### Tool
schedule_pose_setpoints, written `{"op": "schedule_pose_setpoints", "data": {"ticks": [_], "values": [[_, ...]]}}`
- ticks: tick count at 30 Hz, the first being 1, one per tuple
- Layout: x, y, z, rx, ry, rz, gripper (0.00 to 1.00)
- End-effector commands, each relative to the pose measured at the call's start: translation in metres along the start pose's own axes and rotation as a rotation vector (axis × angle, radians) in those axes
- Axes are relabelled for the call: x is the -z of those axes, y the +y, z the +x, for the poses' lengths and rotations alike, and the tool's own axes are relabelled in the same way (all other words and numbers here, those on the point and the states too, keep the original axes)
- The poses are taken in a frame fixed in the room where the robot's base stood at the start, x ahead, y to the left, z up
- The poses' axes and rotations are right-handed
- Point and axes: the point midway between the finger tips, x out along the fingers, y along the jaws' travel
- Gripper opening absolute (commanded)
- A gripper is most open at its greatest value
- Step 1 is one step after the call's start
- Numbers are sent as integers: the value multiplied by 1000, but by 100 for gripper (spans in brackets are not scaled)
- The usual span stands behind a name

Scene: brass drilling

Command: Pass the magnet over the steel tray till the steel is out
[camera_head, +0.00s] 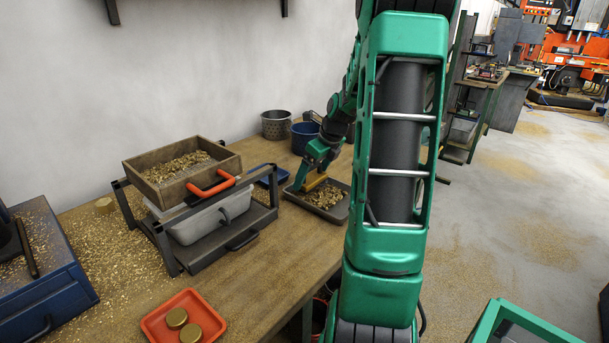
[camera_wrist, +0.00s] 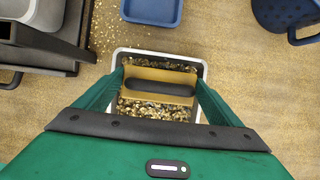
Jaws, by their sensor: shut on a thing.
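The steel tray (camera_head: 345,205), dark grey and shallow, sits near the bench's right side with brass-coloured chips (camera_head: 325,196) in it. Its pale rim shows in the wrist view (camera_wrist: 158,52). My gripper (camera_head: 309,180) is over the tray and shut on the magnet (camera_head: 316,183), a yellow block with a black handle. In the wrist view the magnet (camera_wrist: 158,93) lies between the two green fingers, above the chips (camera_wrist: 155,109). I cannot tell whether it touches them or whether steel clings to its underside. The magnet hides part of the chips.
A small blue tray (camera_wrist: 152,11) lies just beyond the steel tray. A blue bin (camera_head: 303,137) and a grey perforated bucket (camera_head: 276,124) stand behind. A wooden sieve (camera_head: 180,195) on a dark stand is left. A red tray (camera_head: 160,323) holds two brass discs.

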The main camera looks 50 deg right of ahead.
Motion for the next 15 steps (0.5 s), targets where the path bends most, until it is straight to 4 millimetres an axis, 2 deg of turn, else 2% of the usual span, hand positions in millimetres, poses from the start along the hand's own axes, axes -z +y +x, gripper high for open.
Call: {"op": "schedule_pose_setpoints", "data": {"ticks": [15], "values": [[23,1,-10,0,0,-1,52]]}}
